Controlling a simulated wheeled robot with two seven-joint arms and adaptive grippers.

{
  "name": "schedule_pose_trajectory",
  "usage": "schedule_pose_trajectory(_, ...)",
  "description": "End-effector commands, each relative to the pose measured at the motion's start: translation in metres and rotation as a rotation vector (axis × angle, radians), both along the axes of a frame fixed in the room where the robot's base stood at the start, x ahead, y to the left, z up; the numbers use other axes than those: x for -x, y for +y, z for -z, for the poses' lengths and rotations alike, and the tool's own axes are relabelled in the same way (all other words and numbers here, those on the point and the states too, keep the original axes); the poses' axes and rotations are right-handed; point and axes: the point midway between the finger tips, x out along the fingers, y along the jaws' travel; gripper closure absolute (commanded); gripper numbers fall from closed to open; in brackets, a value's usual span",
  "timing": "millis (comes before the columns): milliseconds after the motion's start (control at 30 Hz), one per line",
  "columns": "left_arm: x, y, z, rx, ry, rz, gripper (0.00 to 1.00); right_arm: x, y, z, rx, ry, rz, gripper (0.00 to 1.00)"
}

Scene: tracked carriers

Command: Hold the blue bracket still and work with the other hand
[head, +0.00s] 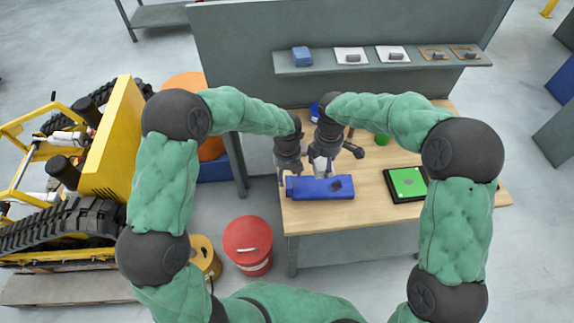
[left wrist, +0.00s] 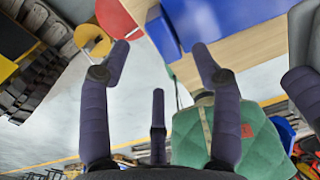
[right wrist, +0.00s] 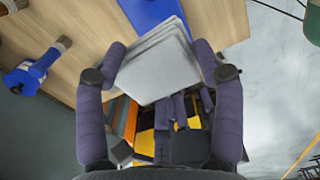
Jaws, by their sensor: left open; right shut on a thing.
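The blue bracket (head: 335,188) lies flat on the front left part of the wooden table (head: 420,212). It also shows in the left wrist view (left wrist: 160,32) and the right wrist view (right wrist: 150,12). My left gripper (head: 283,178) is open and empty, at the bracket's left end; in its wrist view (left wrist: 165,52) the bracket is just beyond the fingertips. I cannot tell whether they touch. My right gripper (head: 320,172) is shut on a folded grey-white cloth (right wrist: 158,68), just behind and above the bracket. The cloth hides part of the bracket in the right wrist view.
A tablet with a green screen (head: 408,183) and a green ball (head: 382,139) are on the table to the right. A blue tool (right wrist: 22,80) lies behind. A shelf (head: 385,63) holds several small items. A red bucket (head: 248,243) stands left of the table.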

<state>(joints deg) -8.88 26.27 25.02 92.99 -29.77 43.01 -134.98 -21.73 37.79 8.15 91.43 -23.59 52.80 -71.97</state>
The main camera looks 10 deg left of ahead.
Motion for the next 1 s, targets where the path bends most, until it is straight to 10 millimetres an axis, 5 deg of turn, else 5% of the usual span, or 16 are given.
schedule_pose_trajectory(400,0.0,0.0,0.056,0.0,0.0,-0.001,0.37,0.0,0.0,0.0,0.0,0.0,0.0,0.62)
schedule_pose_trajectory(800,0.0,0.0,0.062,0.001,-0.001,-0.002,0.37,0.0,0.0,0.0,0.0,0.0,0.0,0.62)
schedule_pose_trajectory(833,0.0,0.0,0.062,0.001,-0.001,-0.001,0.39,0.0,0.0,0.0,0.0,0.0,0.0,0.62)
schedule_pose_trajectory(1000,0.0,0.0,0.062,0.001,-0.001,-0.001,0.87,0.0,0.0,0.0,0.0,0.0,0.0,0.62)
